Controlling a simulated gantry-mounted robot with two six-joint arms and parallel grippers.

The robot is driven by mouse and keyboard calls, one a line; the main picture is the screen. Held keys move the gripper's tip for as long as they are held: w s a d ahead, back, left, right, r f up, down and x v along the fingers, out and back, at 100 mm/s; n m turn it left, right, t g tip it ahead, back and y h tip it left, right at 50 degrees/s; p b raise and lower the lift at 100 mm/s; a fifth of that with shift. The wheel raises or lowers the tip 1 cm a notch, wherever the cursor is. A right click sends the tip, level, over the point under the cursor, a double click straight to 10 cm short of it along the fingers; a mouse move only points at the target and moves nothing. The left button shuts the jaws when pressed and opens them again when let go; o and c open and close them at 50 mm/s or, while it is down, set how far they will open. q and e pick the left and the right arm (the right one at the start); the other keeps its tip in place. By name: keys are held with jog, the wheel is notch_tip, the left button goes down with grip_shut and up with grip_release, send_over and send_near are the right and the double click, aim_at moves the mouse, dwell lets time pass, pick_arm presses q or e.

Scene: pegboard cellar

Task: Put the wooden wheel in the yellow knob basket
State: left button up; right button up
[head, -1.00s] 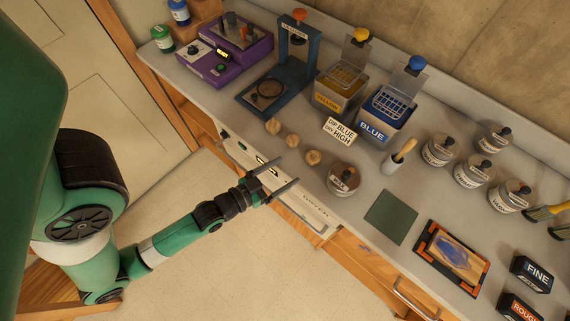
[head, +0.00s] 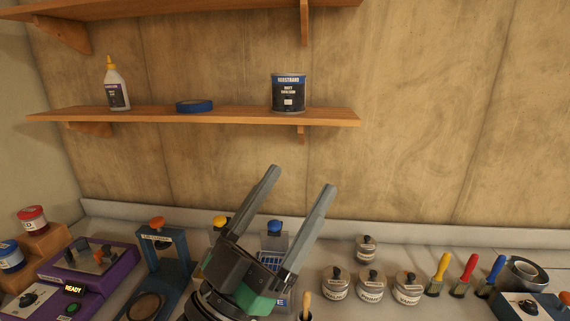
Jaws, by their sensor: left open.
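My left gripper (head: 301,179) rises large in the middle of the head view, its two fingers pointing up and apart. It is open, with nothing between the fingers. The yellow knob (head: 221,221) of the yellow knob basket shows just left of the gripper; the gripper hides most of that basket. The blue knob (head: 274,227) of the neighbouring basket shows behind the fingers, its body partly covered. No wooden wheel is visible now; the front of the bench is out of frame. My right gripper is not in view.
A blue press stand (head: 170,250) and a purple control box (head: 95,268) stand at the left. Several lidded jars (head: 370,285) and brushes (head: 466,272) stand at the right. Above, a wooden shelf (head: 230,116) holds a glue bottle (head: 117,88), blue tape (head: 194,106) and a tin (head: 288,92).

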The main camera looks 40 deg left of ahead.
pick_arm(q)
jog(key=s+d+r+m+t+h, duration=0.1)
jog(key=s+d+r+h, duration=0.1)
jog(key=r, duration=0.7)
jog(key=shift+s+d+t, duration=0.4)
jog(key=shift+s+d, duration=0.15)
jog(key=shift+s, duration=0.65)
jog(key=shift+o, duration=0.5)
